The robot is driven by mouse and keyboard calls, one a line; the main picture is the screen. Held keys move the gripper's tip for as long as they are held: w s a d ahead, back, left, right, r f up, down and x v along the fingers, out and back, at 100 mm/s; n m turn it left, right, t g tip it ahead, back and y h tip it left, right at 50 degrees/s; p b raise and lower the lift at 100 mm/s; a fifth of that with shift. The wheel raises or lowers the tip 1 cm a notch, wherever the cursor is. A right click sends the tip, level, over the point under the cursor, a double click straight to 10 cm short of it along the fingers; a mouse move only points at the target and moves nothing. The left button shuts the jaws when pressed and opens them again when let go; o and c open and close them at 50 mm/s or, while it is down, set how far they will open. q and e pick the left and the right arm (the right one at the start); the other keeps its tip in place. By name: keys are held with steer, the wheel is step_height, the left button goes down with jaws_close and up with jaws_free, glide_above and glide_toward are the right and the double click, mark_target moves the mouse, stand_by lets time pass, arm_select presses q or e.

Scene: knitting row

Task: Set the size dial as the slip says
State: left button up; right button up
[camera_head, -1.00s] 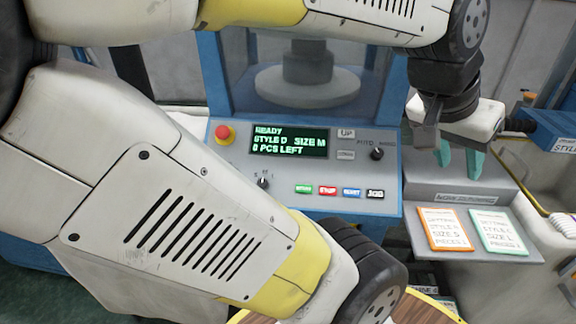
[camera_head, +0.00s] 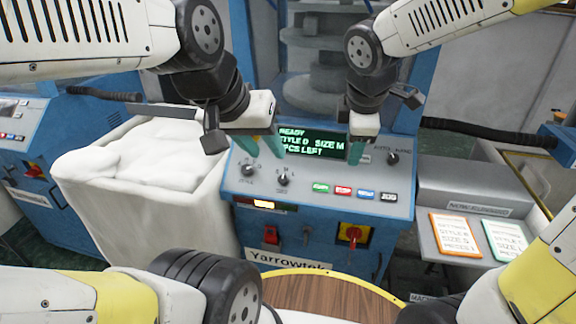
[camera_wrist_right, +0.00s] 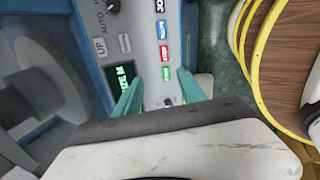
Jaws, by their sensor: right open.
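The size dial (camera_head: 283,178) is a small black knob on the grey panel, right of a similar dial (camera_head: 248,169). The display (camera_head: 312,143) reads READY, STYLE D, SIZE M. An orange-framed slip (camera_head: 455,236) seems to read SIZE S; a green-framed slip (camera_head: 504,241) beside it is too small to read surely. My left gripper (camera_head: 264,156) is open and empty above the two dials, apart from them. My right gripper (camera_head: 355,158) hangs in front of the display's right end. In the right wrist view its fingers (camera_wrist_right: 160,97) are apart, with a knob seen beyond, between them.
Coloured buttons (camera_head: 343,190) line the panel right of the dials. A red switch (camera_head: 271,235) and a red-yellow rotary switch (camera_head: 353,235) sit on the front below. A white padded bin (camera_head: 140,190) stands left. A round wooden top (camera_head: 320,293) is in front.

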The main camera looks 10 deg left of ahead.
steer(key=w+a+f+n, duration=0.2)
steer(key=a+f+n, duration=0.3)
steer(key=a+n, duration=0.4)
steer(key=n, duration=0.4)
glide_toward(282, 179)
steer(key=shift+n, duration=0.5)
steer(key=x, duration=0.8)
steer(key=shift+w+f, duration=0.15)
steer(key=shift+f, duration=0.2)
jaws_close()
